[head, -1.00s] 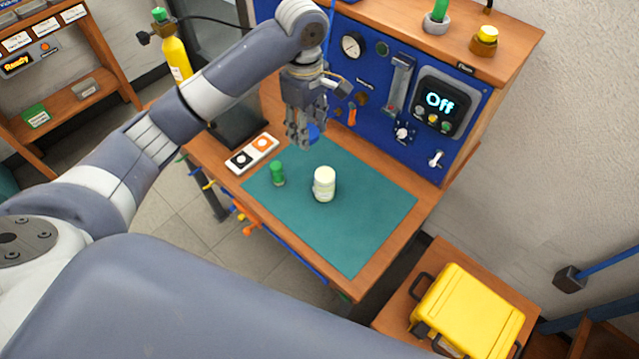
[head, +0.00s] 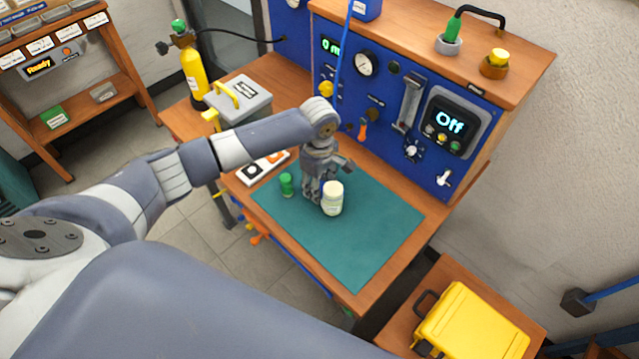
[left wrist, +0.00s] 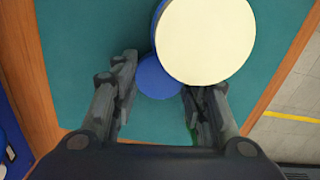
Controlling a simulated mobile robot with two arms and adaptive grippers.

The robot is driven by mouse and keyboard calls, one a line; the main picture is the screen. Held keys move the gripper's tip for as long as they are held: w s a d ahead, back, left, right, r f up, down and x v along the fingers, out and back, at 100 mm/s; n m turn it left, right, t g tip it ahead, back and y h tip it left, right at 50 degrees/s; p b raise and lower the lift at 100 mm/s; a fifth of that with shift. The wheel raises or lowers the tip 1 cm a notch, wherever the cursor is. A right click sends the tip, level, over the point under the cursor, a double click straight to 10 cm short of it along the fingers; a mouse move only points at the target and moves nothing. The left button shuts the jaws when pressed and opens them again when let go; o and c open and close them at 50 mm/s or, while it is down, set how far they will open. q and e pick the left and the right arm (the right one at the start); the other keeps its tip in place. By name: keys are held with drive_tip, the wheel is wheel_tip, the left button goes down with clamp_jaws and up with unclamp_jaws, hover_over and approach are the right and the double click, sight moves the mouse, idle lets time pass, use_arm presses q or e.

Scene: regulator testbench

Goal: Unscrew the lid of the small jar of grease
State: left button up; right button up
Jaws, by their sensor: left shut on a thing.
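My left gripper (head: 313,198) points down at the green mat, just left of a white jar with a cream lid (head: 332,198). In the left wrist view, my left gripper (left wrist: 158,95) has its fingers on either side of a blue round top (left wrist: 157,82). This looks like the lid of the small jar; its body is hidden below, and in the head view the fingers cover it. The cream lid (left wrist: 205,38) is close beside it, in front of the right finger, and stands higher. My right gripper is not in view.
A small green-capped item (head: 286,185) stands left of the gripper on the green mat (head: 350,250). The blue panel (head: 385,130) rises at the back. The front right of the mat is clear.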

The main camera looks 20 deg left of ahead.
use_arm(q)
drive_tip(key=shift+f, duration=0.15)
drive_tip(key=o, duration=1.2)
wheel_tip(320, 180, up, 12)
drive_tip(key=shift+s+r+b, duration=0.1)
drive_tip(key=shift+r+b, duration=0.1)
drive_tip(key=shift+b, duration=0.2)
